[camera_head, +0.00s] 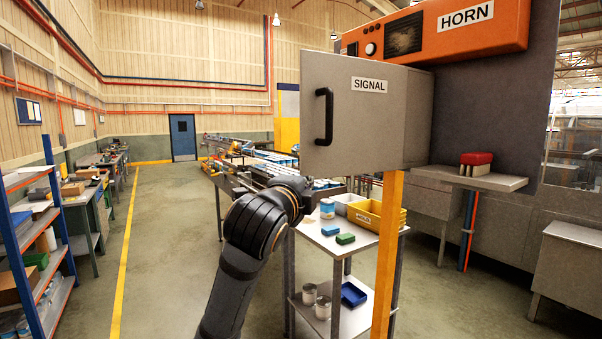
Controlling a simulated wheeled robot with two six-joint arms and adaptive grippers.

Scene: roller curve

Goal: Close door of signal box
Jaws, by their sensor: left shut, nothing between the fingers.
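The signal box door (355,125) is a grey panel labelled SIGNAL, in the upper middle of the head view. A black upright bar handle (324,116) sits near its left edge. The grey signal box (420,118) shows as a narrow side face to the right of the panel, above an orange post. I cannot tell how far the door stands from the box opening. My left gripper (306,199) is below the door's lower left part, apart from the handle, shut and empty. My own wrist hides much of it. My right gripper is out of view.
An orange HORN unit (440,32) hangs on a dark panel behind the box. A red button (476,158) is on a shelf at right. Below stands a cart (345,250) with yellow bins (372,214). A blue-framed rack (40,240) is at left; the floor between is clear.

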